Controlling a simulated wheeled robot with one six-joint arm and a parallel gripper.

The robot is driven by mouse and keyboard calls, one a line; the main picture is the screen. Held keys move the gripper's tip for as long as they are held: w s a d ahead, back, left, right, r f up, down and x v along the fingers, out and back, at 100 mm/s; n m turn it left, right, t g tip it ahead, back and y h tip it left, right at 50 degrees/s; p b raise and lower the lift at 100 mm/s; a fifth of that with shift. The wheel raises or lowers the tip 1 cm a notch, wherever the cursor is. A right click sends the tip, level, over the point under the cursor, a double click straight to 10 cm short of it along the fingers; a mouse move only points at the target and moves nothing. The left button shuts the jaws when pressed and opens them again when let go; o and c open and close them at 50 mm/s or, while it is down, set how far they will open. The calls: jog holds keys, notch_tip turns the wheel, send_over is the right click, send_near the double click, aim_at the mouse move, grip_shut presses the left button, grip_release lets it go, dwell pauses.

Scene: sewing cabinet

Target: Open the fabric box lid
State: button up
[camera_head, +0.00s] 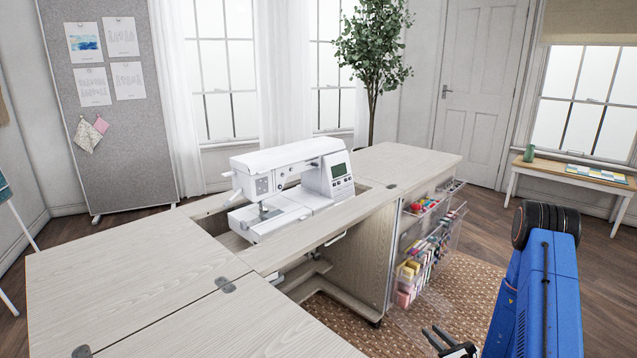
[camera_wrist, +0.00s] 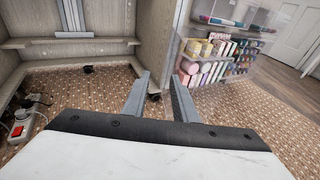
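No fabric box with a lid can be made out for certain in either view. Clear door bins (camera_head: 430,250) on the open cabinet side hold rolls and folded pieces in yellow, pink and other colours; the bins also show in the wrist view (camera_wrist: 215,68). My gripper (camera_head: 437,338) is low at the bottom edge of the head view, in front of the bins. In the wrist view my gripper (camera_wrist: 158,78) has its two fingers apart with nothing between them, pointing toward the cabinet's lower edge and a caster.
The sewing cabinet (camera_head: 130,270) has wide leaves and a white sewing machine (camera_head: 290,185) on it. A power strip (camera_wrist: 20,127) with cables lies on the floor at left. A patterned rug (camera_head: 455,290) lies under the cabinet. A side table (camera_head: 560,172) stands at right.

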jog(key=a+r+n+g+y, duration=0.1)
jog(key=a+r+n+y, duration=0.3)
jog(key=a+r, duration=0.5)
jog(key=s+a+r+n+g+y, duration=0.3)
jog(key=s+a+r+n+g, duration=0.4)
jog(key=r, duration=0.3)
jog(key=s+a+r+n+g+y, duration=0.2)
jog(key=s+a+r+n+g, duration=0.2)
jog(key=s+a+r+n, duration=0.4)
jog(key=s+r+n+g+h, duration=0.2)
jog(key=s+r+n+h, duration=0.1)
jog(key=s, duration=0.5)
jog(key=s+r+n+g+h, duration=0.2)
jog(key=s+r+n+h, duration=0.15)
jog(key=s, duration=0.35)
jog(key=s+d+r+n+t+h, duration=0.2)
jog(key=s+d+r+n+h, duration=0.1)
jog(key=s+d+h, duration=0.1)
jog(key=s+d+r+n+t+h, duration=0.3)
jog(key=s+d, duration=0.3)
jog(key=d, duration=0.2)
jog(key=shift+d+n+t+h, duration=0.25)
jog(key=shift+n+t+h, duration=0.05)
jog(key=shift+n+h, duration=0.05)
